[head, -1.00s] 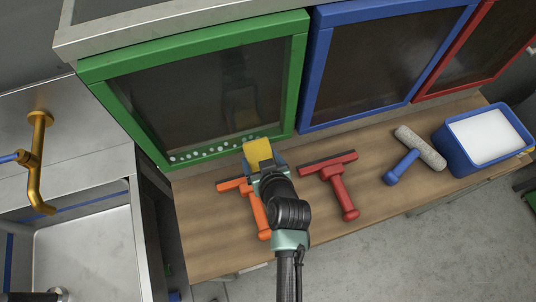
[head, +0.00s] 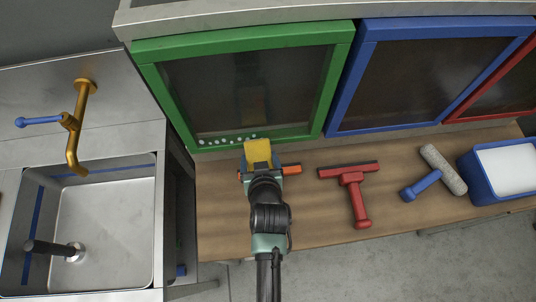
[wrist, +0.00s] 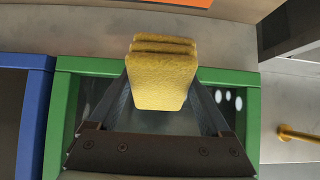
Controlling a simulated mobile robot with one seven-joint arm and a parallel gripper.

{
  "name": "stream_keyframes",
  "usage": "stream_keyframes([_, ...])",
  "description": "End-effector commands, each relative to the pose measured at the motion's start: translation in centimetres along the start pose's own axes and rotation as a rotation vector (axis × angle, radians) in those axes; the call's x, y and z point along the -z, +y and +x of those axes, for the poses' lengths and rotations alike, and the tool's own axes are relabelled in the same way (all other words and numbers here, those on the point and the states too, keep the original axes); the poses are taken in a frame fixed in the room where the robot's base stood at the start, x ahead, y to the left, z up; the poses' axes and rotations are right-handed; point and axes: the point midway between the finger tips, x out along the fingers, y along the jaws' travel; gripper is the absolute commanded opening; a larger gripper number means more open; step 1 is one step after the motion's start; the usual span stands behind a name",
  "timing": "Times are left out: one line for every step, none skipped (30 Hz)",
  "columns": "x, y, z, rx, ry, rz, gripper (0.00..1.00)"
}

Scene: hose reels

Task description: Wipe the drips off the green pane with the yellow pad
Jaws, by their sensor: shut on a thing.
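My gripper (head: 262,170) is shut on the yellow pad (head: 257,151), which sticks out beyond its fingertips. The pad (wrist: 162,75) also shows between the fingers in the wrist view. The green pane (head: 245,88) is a dark panel in a green frame (head: 343,75). White drips (head: 222,140) lie in a row low on the pane, to the left of the pad. Some drips (wrist: 228,97) show at the right in the wrist view. The pad is in front of the pane's lower edge; I cannot tell whether it touches.
An orange squeegee (head: 291,169) lies partly hidden under my gripper. A red squeegee (head: 353,190), a grey roller (head: 443,170) and a blue tub (head: 470,180) are to the right on the wooden bench (head: 222,215). A sink with a brass tap (head: 73,123) is at left.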

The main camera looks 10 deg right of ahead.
Motion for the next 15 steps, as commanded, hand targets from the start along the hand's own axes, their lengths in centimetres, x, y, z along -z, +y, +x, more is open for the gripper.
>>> stream_keyframes([0.1,-0.3,-0.1,0.001,-0.001,-0.001,0.28])
stream_keyframes([0.0,-0.5,-0.1,0.001,-0.001,0.000,0.28])
stream_keyframes([0.0,-0.6,-0.1,0.000,-0.001,0.000,0.28])
stream_keyframes([0.0,-0.7,-0.1,0.000,-0.001,-0.001,0.28])
stream_keyframes([0.0,-0.7,-0.1,0.000,-0.001,-0.001,0.28])
stream_keyframes([0.0,-0.8,-0.1,0.000,-0.001,-0.001,0.28])
stream_keyframes([0.0,-0.9,0.0,0.000,-0.001,-0.001,0.28])
stream_keyframes([0.0,-1.0,0.0,0.001,-0.001,0.000,0.28])
stream_keyframes([0.0,-1.3,0.0,0.001,-0.001,0.000,0.28])
stream_keyframes([0.1,-1.5,0.0,0.000,-0.001,-0.002,0.28])
stream_keyframes([0.1,-1.8,0.0,0.001,-0.001,0.000,0.28])
stream_keyframes([0.1,-2.2,0.0,0.001,-0.001,-0.002,0.28])
stream_keyframes([0.1,-2.5,0.1,0.001,-0.001,-0.001,0.28])
stream_keyframes([0.1,-2.7,0.1,0.001,-0.001,-0.002,0.28])
stream_keyframes([0.1,-3.1,0.2,0.001,-0.001,-0.001,0.28])
